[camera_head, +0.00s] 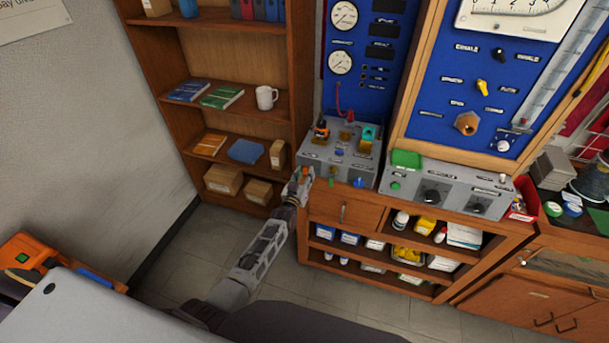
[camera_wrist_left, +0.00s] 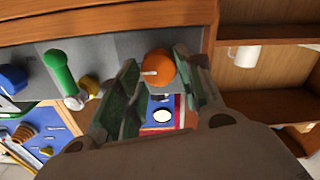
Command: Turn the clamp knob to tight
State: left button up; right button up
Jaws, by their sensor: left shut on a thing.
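The orange knob (camera_wrist_left: 160,66), which I take to be the clamp knob, is on the front of the grey bench box (camera_head: 344,152). It has a pale pointer mark in the left wrist view. My left gripper (camera_wrist_left: 162,95) is shut on this knob, with one finger on each side of it. In the head view my left gripper (camera_head: 303,178) is at the left end of the box front, and a bit of orange shows at its tips. Any label by the knob is hidden or too small to read. My right gripper is not in view.
A green lever (camera_wrist_left: 60,72) and a blue knob (camera_head: 358,182) are beside it on the same front. A second grey box (camera_head: 440,190) with black dials stands to the right. A bookshelf (camera_head: 215,60) with a white mug (camera_head: 266,98) stands left; the floor (camera_head: 195,255) before it is clear.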

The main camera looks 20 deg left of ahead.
pick_arm(q)
jog(key=shift+f+m, duration=0.2)
jog(key=shift+m, duration=0.1)
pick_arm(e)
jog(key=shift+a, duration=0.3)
pick_arm(q)
jog(key=o, duration=1)
jog(key=shift+r, duration=0.15)
jog(key=shift+s, duration=0.85)
jog(key=s, duration=1)
jog(key=shift+s+a, duration=0.15)
jog(key=shift+a, duration=0.05)
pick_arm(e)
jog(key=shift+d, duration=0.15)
